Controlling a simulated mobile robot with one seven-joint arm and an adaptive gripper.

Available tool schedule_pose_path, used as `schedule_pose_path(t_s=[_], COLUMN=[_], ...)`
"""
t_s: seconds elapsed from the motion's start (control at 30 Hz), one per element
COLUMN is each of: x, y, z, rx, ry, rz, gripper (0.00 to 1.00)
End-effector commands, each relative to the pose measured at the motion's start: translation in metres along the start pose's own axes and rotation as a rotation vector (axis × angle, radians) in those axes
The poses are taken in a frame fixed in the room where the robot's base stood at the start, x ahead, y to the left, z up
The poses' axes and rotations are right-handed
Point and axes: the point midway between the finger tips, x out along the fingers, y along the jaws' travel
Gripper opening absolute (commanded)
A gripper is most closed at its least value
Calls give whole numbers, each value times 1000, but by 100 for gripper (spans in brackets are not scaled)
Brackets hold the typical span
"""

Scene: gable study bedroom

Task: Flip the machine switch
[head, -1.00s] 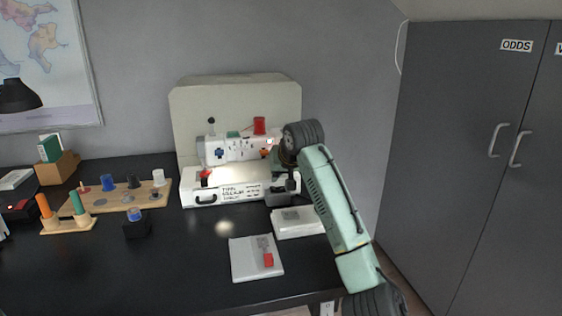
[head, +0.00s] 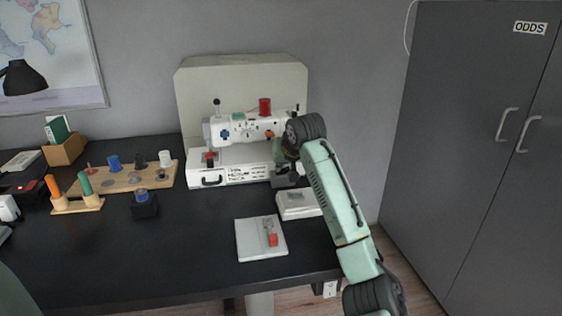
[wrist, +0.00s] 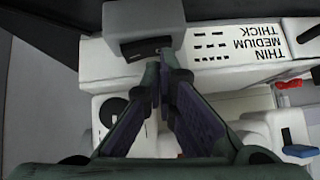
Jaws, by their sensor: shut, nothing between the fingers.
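The white sewing machine (head: 245,130) stands on a white base (head: 235,167) labelled thin, medium, thick. A grey box (head: 285,180) sits at its right end, partly hidden by my arm. In the wrist view, the grey box (wrist: 120,22) has a dark recess with a black part in it (wrist: 148,46), probably the switch. My gripper (wrist: 164,62) is shut and empty, its fingertips at this recess. I cannot tell whether they touch the black part or which way it is set. In the head view my gripper is mostly hidden behind my wrist.
A white pad with a red-ended item (head: 262,238) lies on the black desk (head: 130,255). A white block (head: 298,205) lies beside my arm. A wooden spool board (head: 125,180) is at left, grey cupboards (head: 475,140) at right. The desk's front left is clear.

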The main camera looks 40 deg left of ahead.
Motion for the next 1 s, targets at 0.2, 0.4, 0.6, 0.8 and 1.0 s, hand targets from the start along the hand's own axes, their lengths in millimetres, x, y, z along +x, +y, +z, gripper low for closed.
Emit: schedule_pose_path(t_s=[0.2, 0.4, 0.6, 0.8, 1.0], x=[-2, -3, -3, -6, -23], y=[8, 16, 16, 15, 14], z=[-2, -3, -3, -6, -25], rx=[2, 2, 1, 1, 2], ry=[0, 1, 1, 1, 0], rz=[0, 0, 0, 0, 0], gripper=[0, 0, 0, 0, 0])
